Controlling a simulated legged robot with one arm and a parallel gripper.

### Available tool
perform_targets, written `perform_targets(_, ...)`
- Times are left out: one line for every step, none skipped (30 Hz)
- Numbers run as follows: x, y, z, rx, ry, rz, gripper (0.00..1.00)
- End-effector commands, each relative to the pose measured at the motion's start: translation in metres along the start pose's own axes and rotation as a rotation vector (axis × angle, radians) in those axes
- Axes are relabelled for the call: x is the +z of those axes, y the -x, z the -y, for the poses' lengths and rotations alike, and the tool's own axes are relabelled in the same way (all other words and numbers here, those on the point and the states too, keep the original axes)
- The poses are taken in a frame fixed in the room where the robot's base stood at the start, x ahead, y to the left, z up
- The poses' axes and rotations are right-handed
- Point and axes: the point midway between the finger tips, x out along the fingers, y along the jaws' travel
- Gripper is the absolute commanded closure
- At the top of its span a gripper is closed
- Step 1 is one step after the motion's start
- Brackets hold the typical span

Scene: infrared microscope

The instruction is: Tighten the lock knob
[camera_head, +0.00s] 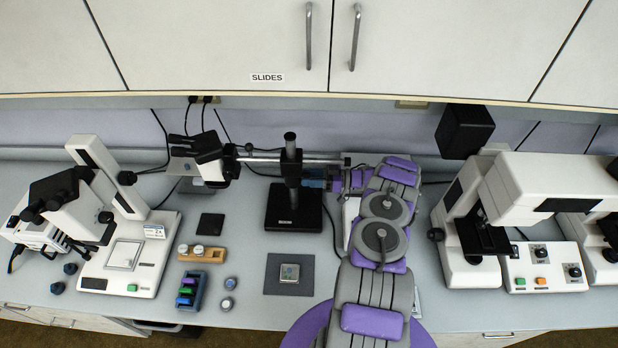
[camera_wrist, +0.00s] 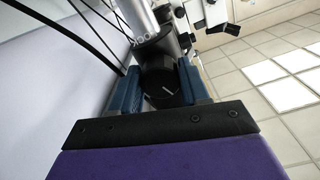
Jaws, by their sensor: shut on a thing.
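The lock knob (camera_wrist: 166,90) is a black round knob with a white line on its face, in the wrist view. Behind it is a black collar with white lettering that seems to read "LOCK". My gripper (camera_wrist: 159,72) has its blue fingers on both sides of the knob and is shut on it. In the head view, my gripper (camera_head: 316,178) is at the right side of the boom stand's black post (camera_head: 291,165). The knob itself is hidden there behind the fingers.
A microscope head (camera_head: 209,152) hangs on the metal boom's left end. The stand's black base (camera_head: 293,208) is on the bench. A grey mat (camera_head: 272,284) with a small sample lies in front. White instruments (camera_head: 541,195) stand right of my arm. Dark cables run beside my gripper in the wrist view.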

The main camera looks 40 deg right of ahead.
Motion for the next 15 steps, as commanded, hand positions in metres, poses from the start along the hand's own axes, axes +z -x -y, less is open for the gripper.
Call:
perform_targets(0.0044,0.0036,0.0,0.008,-0.051,0.006,0.85)
perform_targets(0.0043,0.0036,0.0001,0.008,-0.08,0.006,0.85)
perform_targets(0.0043,0.0035,0.0002,0.008,-0.118,0.006,0.85)
perform_targets(0.0043,0.0035,0.0002,0.008,-0.147,0.006,0.85)
perform_targets(0.0043,0.0035,0.0003,0.008,-0.175,0.006,0.85)
perform_targets(0.0043,0.0035,0.0004,0.008,-0.214,0.006,0.85)
perform_targets(0.0043,0.0035,0.0005,0.008,-0.242,0.006,0.85)
perform_targets(0.0042,0.0034,0.0006,0.008,-0.271,0.005,0.85)
perform_targets(0.0042,0.0033,0.0007,0.008,-0.309,0.005,0.85)
perform_targets(0.0042,0.0032,0.0008,0.008,-0.338,0.005,0.85)
perform_targets(0.0042,0.0031,0.0009,0.008,-0.366,0.005,0.85)
perform_targets(0.0041,0.0031,0.001,0.008,-0.404,0.005,0.85)
perform_targets(0.0041,0.0031,0.001,0.008,-0.432,0.005,0.85)
perform_targets(0.0041,0.0032,0.0011,0.008,-0.461,0.005,0.85)
perform_targets(0.0042,0.0034,0.0012,0.009,-0.499,0.004,0.85)
